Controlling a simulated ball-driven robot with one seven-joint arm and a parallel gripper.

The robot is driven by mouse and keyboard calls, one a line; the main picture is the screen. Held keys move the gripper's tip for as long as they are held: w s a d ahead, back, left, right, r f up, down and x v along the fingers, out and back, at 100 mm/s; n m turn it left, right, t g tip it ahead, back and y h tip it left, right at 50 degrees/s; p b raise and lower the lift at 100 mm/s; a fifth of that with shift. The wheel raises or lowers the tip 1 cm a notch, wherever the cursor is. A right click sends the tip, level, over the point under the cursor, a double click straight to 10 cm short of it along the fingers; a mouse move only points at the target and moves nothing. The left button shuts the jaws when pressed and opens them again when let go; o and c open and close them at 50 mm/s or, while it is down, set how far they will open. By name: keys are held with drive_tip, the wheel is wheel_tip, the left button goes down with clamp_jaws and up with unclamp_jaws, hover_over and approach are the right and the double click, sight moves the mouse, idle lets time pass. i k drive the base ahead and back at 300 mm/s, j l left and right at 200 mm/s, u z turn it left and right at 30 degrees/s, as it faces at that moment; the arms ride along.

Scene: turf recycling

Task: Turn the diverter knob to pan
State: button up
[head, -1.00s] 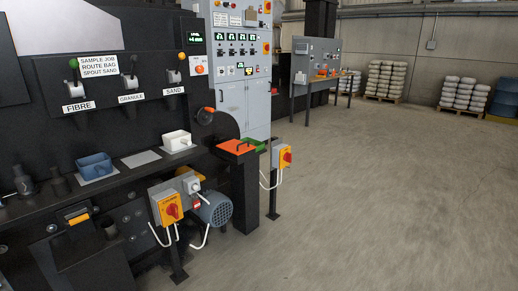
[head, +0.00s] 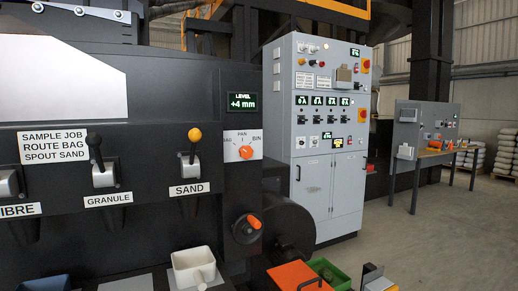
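The diverter knob (head: 246,153) is a small orange knob on a white plate at the right end of the dark machine panel in the head view. PAN is printed above it and BIN at the right; the label at the left is too small to read surely. Which label the knob points to cannot be told. My gripper is not in view.
A level display (head: 242,102) reads +4 mm above the knob. Levers over GRANULE (head: 108,199) and SAND (head: 189,188) labels stand to its left. A grey cabinet (head: 325,185) stands to the right.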

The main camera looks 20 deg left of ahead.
sight(245, 152)
drive_tip(key=i+l+u, duration=0.1)
drive_tip(key=i+u, duration=0.3)
drive_tip(key=i, duration=0.15)
drive_tip(key=i+l+u, duration=0.4)
drive_tip(key=i, duration=0.15)
drive_tip(key=i+l+u, duration=0.4)
drive_tip(key=i+j, duration=0.1)
